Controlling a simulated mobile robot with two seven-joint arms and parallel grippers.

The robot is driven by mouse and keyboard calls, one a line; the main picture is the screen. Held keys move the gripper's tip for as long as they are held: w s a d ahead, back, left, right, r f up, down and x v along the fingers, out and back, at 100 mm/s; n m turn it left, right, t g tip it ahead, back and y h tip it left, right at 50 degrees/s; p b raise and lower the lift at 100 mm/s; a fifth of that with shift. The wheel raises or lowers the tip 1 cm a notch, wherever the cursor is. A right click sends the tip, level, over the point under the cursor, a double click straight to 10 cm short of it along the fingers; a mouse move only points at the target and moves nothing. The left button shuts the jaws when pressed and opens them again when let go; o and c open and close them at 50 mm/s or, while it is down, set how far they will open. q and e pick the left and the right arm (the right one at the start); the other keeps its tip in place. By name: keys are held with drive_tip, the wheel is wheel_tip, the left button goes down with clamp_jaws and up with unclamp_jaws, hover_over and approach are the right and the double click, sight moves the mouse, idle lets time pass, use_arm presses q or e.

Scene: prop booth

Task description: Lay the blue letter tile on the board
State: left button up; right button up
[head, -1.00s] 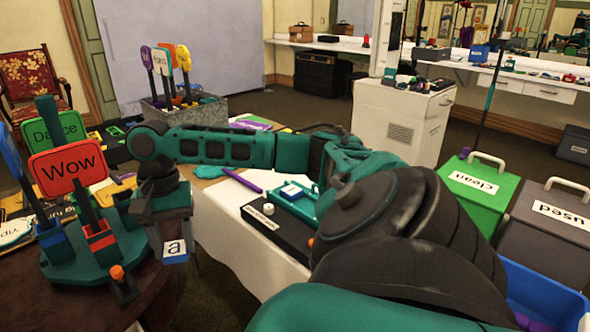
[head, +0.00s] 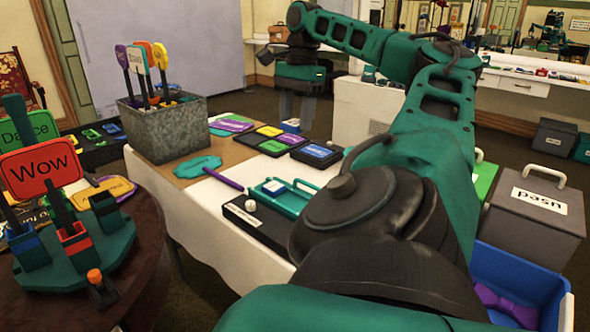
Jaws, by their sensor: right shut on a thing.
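My right gripper (head: 297,110) hangs at the end of my arm, above the far end of the white-clothed table. It is shut on the blue letter tile (head: 290,125), which shows a pale top and blue edge; its letter is not readable from here. The tile appears just beyond or over the far edge of a dark board (head: 300,151) that bears coloured tiles in green, yellow and blue. I cannot tell the height of the tile above the board. My left gripper is not in view.
A metal bin (head: 170,135) of paddle signs stands at the table's left. A teal paddle (head: 198,167) and a black box with a teal tray (head: 285,197) lie nearer. The round table (head: 150,250) holds a "Wow" sign (head: 42,165). A blue crate (head: 520,275) stands at lower right.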

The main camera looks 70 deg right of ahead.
drive_tip(key=b, duration=0.5)
hover_over(294, 204)
drive_tip(key=f, duration=1.4)
drive_tip(key=shift+s+d+f, duration=0.1)
drive_tip(key=shift+d+f, duration=0.05)
drive_tip(key=shift+d, duration=0.05)
wheel_tip(294, 204, down, 5)
drive_tip(key=shift+r+b, duration=0.1)
drive_tip(key=shift+b, duration=0.75)
drive_tip(key=shift+f, duration=0.25)
drive_tip(key=o, duration=1)
